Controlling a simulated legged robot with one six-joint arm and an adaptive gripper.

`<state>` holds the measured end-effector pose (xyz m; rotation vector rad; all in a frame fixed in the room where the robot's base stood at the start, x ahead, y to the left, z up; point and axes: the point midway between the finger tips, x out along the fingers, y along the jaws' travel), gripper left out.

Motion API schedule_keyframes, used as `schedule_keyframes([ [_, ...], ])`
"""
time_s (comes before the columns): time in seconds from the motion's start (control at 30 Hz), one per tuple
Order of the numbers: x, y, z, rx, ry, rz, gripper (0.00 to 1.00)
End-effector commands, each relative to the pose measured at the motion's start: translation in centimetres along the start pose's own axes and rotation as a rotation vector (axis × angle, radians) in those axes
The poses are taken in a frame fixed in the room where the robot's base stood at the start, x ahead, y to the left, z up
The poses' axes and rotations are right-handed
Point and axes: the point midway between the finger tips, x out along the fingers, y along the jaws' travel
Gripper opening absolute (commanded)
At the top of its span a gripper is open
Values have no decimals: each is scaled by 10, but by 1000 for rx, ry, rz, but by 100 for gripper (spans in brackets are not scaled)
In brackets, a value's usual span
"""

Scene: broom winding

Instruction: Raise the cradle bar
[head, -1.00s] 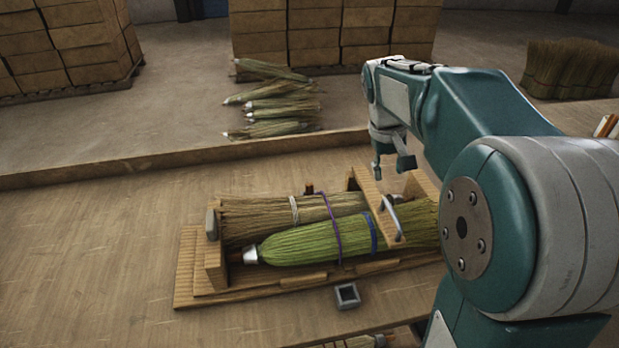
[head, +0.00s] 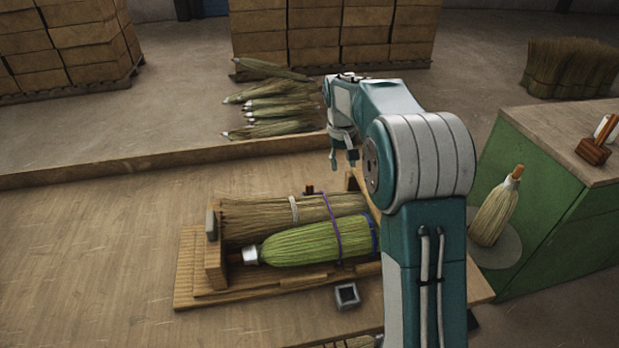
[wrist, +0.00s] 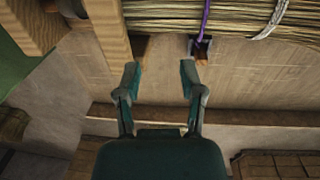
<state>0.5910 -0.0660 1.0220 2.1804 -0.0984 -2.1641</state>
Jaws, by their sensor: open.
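The wooden cradle (head: 215,262) holds a tan broom bundle (head: 265,218) and a green broom (head: 300,246) lying side by side. The cross bar with the metal handle is mostly hidden behind my arm in the head view; a wooden piece at that end (head: 352,182) still shows. In the wrist view a wooden bar (wrist: 108,30) runs beside the bundle (wrist: 235,22), left of my fingers; I cannot tell whether it is the cradle bar. My gripper (head: 343,160) is open and empty, above the cradle's far side. Its fingers (wrist: 160,75) are apart and touch nothing visible.
A purple band (head: 332,225) crosses the brooms. A small grey square block (head: 347,296) lies in front of the cradle. Loose brooms (head: 270,112) lie behind the wooden ledge. A green cabinet (head: 545,235) and an upright broom (head: 496,212) stand right. The bench left is clear.

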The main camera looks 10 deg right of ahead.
Motion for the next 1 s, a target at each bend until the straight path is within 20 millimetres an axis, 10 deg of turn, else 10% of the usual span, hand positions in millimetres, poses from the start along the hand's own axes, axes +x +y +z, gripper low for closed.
schedule_keyframes([
  [1.0,110,-74,-88,3,-5,-87,51],
])
